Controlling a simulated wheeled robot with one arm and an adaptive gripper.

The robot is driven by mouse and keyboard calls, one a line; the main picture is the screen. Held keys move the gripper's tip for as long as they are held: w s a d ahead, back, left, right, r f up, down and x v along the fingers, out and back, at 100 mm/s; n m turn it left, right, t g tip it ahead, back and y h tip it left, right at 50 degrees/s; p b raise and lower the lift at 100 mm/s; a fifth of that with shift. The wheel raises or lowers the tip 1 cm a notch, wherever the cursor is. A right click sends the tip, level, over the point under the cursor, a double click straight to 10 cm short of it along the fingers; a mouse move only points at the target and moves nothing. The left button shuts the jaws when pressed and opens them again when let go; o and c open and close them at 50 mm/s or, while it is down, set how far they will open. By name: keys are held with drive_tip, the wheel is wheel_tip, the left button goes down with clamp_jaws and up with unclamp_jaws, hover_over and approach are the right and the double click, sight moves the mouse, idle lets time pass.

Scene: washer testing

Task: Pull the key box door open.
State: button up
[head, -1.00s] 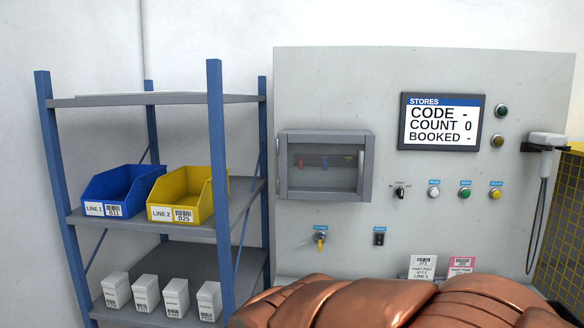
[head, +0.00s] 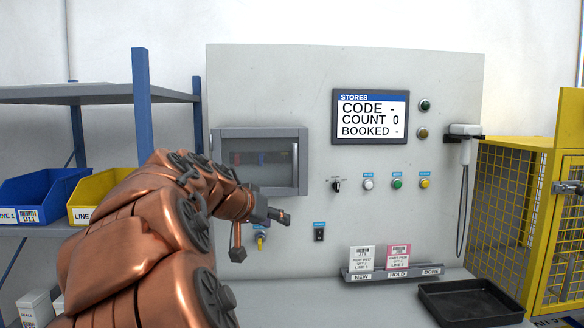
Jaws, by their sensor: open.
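The key box (head: 262,133) is a grey box on the light grey panel, left of the screen. A grey vertical bar runs along the door's right side. My gripper (head: 262,236) is open and empty, its two fingers spread apart just below the box. My copper arm comes from the lower left and covers the box's lower left corner. I cannot tell how far the fingers are from the panel.
A screen (head: 369,117), knob (head: 337,185) and several buttons sit right of the box. A card rack (head: 400,273) and black tray (head: 470,303) are below. Blue-posted shelving (head: 142,100) stands left, a yellow cage (head: 540,200) right.

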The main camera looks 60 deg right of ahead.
sight(295, 158)
drive_tip(key=w+d+r+m+h+b, duration=0.35)
drive_tip(key=w+d+r+h, duration=0.3)
drive_tip(key=d+r, duration=0.5)
drive_tip(key=shift+w+d+f+p, duration=0.15)
drive_tip(key=shift+d+p, duration=0.3)
drive_tip(key=shift+d, duration=0.85)
drive_tip(key=shift+d+f+p, duration=0.1)
drive_tip(key=shift+d+p, duration=0.4)
drive_tip(key=shift+d, duration=0.85)
drive_tip(key=shift+w+d+f+p, duration=0.15)
drive_tip(key=shift+d+p, duration=0.3)
drive_tip(key=shift+d, duration=0.85)
drive_tip(key=shift+c, duration=0.2)
clamp_jaws()
